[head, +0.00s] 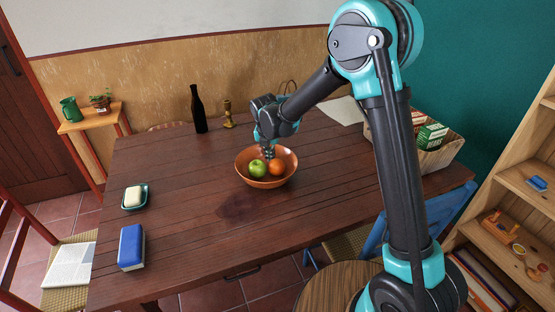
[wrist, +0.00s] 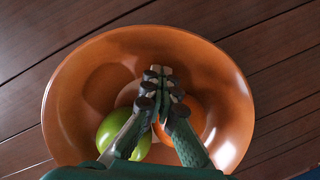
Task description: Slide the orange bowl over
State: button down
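The orange bowl (head: 266,184) stands upright on the dark wooden table (head: 180,185), right of the table's middle. A green apple (head: 257,168) and an orange (head: 277,167) lie in it. The bowl (wrist: 222,75) fills most of the wrist view, with the apple (wrist: 108,128) at left and the orange (wrist: 190,115) at right, partly hidden by my fingers. My gripper (head: 267,153) reaches down into the bowl from its far side. In the wrist view my gripper's (wrist: 162,75) fingertips are together over the bowl's inside, with nothing visible between them. I cannot tell whether they touch the bowl.
A dark bottle (head: 198,110) and a brass candlestick (head: 228,115) stand behind the bowl. A butter dish (head: 134,197) and a blue-and-white block (head: 131,247) are at left. A crate with boxes (head: 437,155) is at right. The table left and in front of the bowl is clear.

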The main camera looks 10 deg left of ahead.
jog(key=w, duration=1.5)
jog(key=shift+d, duration=0.25)
jog(key=shift+r, duration=0.1)
